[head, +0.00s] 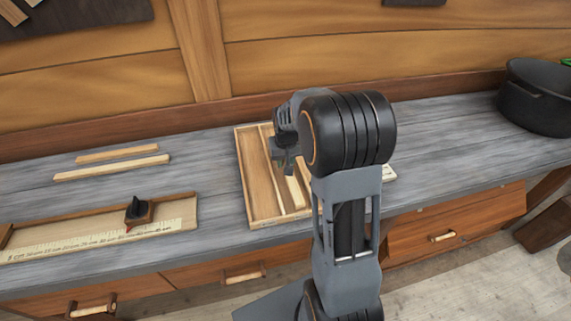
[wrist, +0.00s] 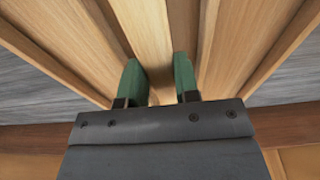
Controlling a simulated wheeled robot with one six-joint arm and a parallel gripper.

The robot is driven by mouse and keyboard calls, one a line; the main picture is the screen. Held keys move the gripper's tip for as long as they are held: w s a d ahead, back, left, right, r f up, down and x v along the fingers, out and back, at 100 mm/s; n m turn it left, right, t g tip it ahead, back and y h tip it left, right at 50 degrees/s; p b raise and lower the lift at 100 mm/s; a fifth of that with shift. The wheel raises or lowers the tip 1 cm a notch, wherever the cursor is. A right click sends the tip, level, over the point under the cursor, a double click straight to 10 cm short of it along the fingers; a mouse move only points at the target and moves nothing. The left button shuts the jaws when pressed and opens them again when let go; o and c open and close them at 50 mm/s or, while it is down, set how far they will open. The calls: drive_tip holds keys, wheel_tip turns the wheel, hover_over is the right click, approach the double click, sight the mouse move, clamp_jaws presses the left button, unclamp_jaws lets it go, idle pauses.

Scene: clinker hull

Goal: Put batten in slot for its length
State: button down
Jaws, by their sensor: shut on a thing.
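The slotted wooden tray (head: 262,185) lies on the bench in the middle of the head view, with thin dividers along its length. My gripper (head: 287,165) is over the tray, pointing down. In the wrist view its green fingers (wrist: 158,82) are shut on a pale batten (wrist: 147,30). The held batten (head: 296,193) also shows in the head view, lined up along the tray's slots. It looks low between two dividers; I cannot tell whether it touches the slot floor. My arm hides the tray's right part.
Two loose battens, a shorter one (head: 117,154) and a longer one (head: 112,168), lie on the bench at left. In front of them is a measuring board (head: 75,243) with a dark-knobbed slider (head: 138,211). A black pot (head: 538,97) stands at far right. Bench between is clear.

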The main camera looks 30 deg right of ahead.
drive_tip(key=shift+f, duration=1.1)
drive_tip(key=shift+f, duration=0.15)
drive_tip(key=c, duration=0.8)
unclamp_jaws()
drive_tip(key=shift+c, duration=0.2)
